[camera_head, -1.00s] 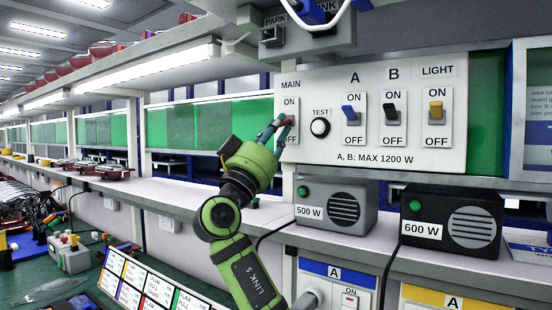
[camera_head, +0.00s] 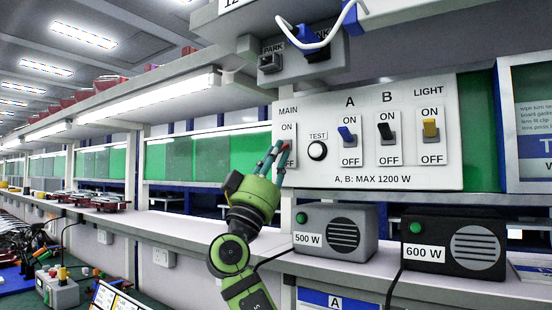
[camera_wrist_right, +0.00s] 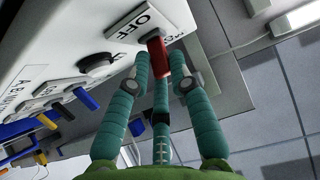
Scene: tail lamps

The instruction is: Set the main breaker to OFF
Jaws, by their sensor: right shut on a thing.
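The main breaker is a red lever under the MAIN label at the left end of the white switch panel (camera_head: 330,178). In the head view my right gripper (camera_head: 279,147) covers most of it, and the ON label shows above the fingertips. In the right wrist view the red lever (camera_wrist_right: 158,55) sits between the teal fingertips of my right gripper (camera_wrist_right: 160,75), beside the OFF label (camera_wrist_right: 130,27). The gripper is shut on the lever. The lever's exact tilt is hard to tell. My left gripper is not in view.
The TEST button (camera_head: 317,150) is just right of the gripper, then blue switch A (camera_head: 347,135), black switch B (camera_head: 386,131) and the yellow LIGHT switch (camera_head: 430,129). A 500 W box (camera_head: 335,232) and a 600 W box (camera_head: 453,240) stand on the shelf below.

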